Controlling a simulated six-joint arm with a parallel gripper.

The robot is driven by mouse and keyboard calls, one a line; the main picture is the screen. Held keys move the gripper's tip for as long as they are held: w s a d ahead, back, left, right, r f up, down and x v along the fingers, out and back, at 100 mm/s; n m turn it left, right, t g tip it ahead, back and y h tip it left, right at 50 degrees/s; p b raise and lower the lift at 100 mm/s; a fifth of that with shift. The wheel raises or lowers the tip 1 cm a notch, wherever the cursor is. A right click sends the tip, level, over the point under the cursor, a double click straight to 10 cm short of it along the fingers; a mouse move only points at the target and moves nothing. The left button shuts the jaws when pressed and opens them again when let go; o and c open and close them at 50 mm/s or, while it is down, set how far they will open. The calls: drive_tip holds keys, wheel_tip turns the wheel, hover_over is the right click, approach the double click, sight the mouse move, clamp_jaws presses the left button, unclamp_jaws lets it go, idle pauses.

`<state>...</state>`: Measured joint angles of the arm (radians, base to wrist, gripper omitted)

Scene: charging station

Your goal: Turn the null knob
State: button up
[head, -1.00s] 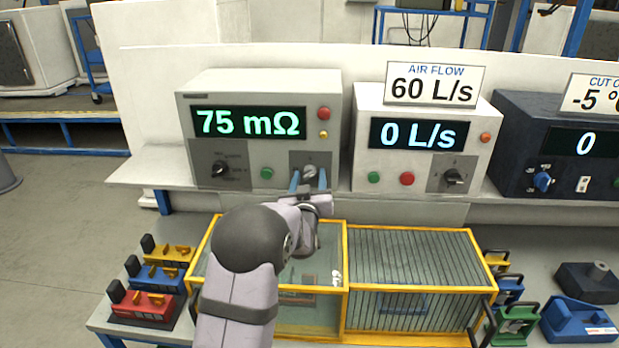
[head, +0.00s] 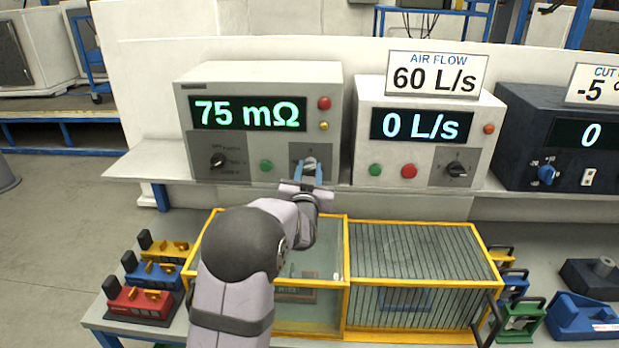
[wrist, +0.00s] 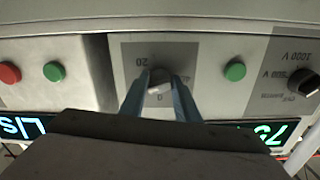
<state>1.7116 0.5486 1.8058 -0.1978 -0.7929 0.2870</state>
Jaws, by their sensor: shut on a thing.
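The light grey knob (head: 310,162) is on a grey panel at the lower right of the meter (head: 266,84), whose green display (head: 249,113) reads 75 mΩ. I take it for the null knob, though I cannot read its label. In the wrist view the same knob (wrist: 159,87) appears upside down, between my two blue fingers. My gripper (head: 308,170) reaches up to it from below and is shut on it, one finger on each side. The fingers hide the knob's sides.
A black selector knob (head: 218,161) and a green button (head: 266,166) sit left of the held knob. The air flow unit (head: 430,100) stands close on the right. Yellow-framed cages (head: 412,224) lie below my arm.

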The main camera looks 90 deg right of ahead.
drive_tip(key=shift+m+b, duration=1.9)
drive_tip(key=shift+m, duration=1.8)
drive_tip(key=shift+r, duration=0.1)
drive_tip(key=o, duration=1)
drive_tip(key=shift+a+b, duration=0.55)
drive_tip(key=shift+a, duration=0.3)
drive_tip(key=shift+a+b, duration=1.05)
drive_tip(key=shift+a, duration=1.8)
